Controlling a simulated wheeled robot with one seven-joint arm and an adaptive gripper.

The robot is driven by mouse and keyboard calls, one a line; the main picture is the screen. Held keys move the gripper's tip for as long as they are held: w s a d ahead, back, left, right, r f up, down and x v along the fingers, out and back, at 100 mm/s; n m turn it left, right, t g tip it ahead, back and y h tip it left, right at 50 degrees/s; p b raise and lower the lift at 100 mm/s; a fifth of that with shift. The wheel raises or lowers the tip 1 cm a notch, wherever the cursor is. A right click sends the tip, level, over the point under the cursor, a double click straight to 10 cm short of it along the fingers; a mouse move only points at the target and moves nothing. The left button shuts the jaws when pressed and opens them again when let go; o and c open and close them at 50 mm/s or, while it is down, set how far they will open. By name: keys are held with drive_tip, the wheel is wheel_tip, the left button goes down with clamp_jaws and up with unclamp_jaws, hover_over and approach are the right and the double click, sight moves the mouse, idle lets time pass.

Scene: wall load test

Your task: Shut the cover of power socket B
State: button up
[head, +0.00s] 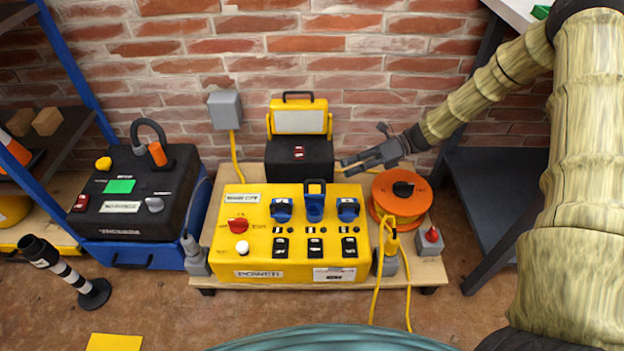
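The yellow power box (300,272) stands on a low wooden platform and carries three blue socket covers in a row. The middle cover (315,187) is raised, with its lid standing up behind the socket. The left cover (282,209) and the right cover (348,209) look down over their sockets. The letters by the sockets are too small to read, so I cannot tell from print which is B. My gripper (343,164) is above and behind the right cover, pointing left, apart from the covers. It looks empty; its finger gap is unclear.
A black case with a yellow work lamp (299,121) stands behind the box, close to my gripper. An orange cable reel (384,205) is at the right. A black unit (133,190) is at the left. The space above the box front is clear.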

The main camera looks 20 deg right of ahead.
sight(318, 180)
drive_tip(key=shift+b+x, duration=1.75)
drive_tip(key=shift+x, duration=3.35)
clamp_jaws()
